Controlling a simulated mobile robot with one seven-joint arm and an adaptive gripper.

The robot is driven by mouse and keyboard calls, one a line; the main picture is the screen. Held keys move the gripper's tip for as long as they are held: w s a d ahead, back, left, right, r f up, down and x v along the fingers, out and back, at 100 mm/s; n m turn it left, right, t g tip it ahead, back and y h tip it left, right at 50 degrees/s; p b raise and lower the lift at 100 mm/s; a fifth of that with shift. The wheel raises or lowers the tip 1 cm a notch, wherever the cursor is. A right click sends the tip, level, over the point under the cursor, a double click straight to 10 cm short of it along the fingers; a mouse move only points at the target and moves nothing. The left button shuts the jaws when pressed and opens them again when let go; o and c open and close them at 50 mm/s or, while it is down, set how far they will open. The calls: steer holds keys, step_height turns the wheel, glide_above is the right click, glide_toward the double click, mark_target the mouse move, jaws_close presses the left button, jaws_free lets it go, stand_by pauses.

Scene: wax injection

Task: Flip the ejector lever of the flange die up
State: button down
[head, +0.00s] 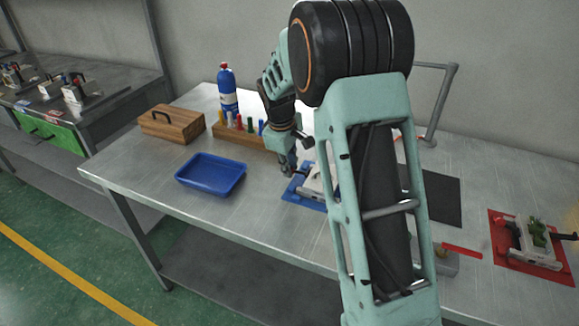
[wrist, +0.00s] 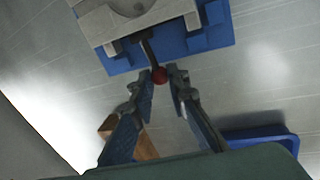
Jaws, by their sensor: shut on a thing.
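A pale grey die (head: 315,180) sits on a blue mat (head: 303,199) in the head view, partly hidden behind my arm. In the wrist view the die (wrist: 98,22) has a rounded recess and lies at the top on the blue mat (wrist: 208,38). Its ejector lever (wrist: 149,50) is a dark rod with a red ball knob (wrist: 159,75), sticking out from the die's edge toward me. My gripper (wrist: 163,73) is shut on the lever at the knob, with one finger on each side. In the head view my gripper (head: 289,168) is at the die's left side.
A blue tray (head: 211,175) stands left of the die. Behind are a wooden box (head: 171,125), a wooden rack (head: 243,137) with coloured sticks and a blue bottle (head: 227,90). A red mat (head: 515,262) with another die lies at the right. The table front is clear.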

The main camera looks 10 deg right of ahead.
steer(key=shift+s+d+r+t+y+b, duration=0.1)
steer(key=shift+d+r+t+y+b, duration=0.2)
steer(key=shift+t+y+b, duration=0.4)
steer(key=shift+s+d+r+t+y+b, duration=0.15)
steer(key=shift+r+t+y+b, duration=0.25)
steer(key=shift+y+b, duration=0.5)
steer(key=shift+d+r+m+t+y+b, duration=0.15)
steer(key=shift+r+m+t+y+b, duration=0.2)
steer(key=shift+b, duration=0.75)
steer(key=shift+s+r+y+b, duration=0.1)
steer(key=shift+r+y+b, duration=0.05)
steer(key=shift+y+b, duration=0.15)
steer(key=c, duration=1.8)
jaws_free()
steer(key=shift+c, duration=0.2)
